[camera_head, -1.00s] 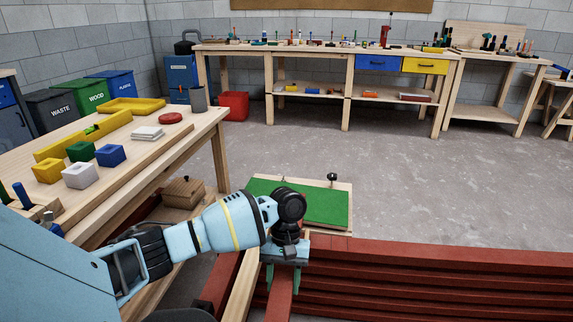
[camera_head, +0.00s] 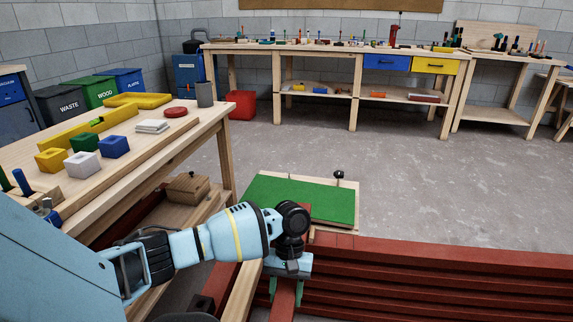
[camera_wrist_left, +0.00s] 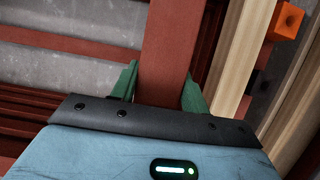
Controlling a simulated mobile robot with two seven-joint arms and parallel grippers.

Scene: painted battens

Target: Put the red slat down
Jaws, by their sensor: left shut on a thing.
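My left gripper (camera_head: 286,292) is shut on a red slat (camera_head: 284,308), its green fingers on either side of it. In the left wrist view the slat (camera_wrist_left: 172,45) runs between the fingers (camera_wrist_left: 160,88) and away to the top edge. In the head view my wrist hides part of the slat, and its near end is cut off by the bottom edge. I cannot tell whether it touches anything below. My right gripper is not in view.
Long dark red battens (camera_head: 450,275) lie in a stack on the right. A green-topped board (camera_head: 290,196) with a black knob lies beyond my gripper. A pale wooden beam (camera_head: 242,292) runs just left of the slat. A workbench (camera_head: 190,135) with blocks stands on the left.

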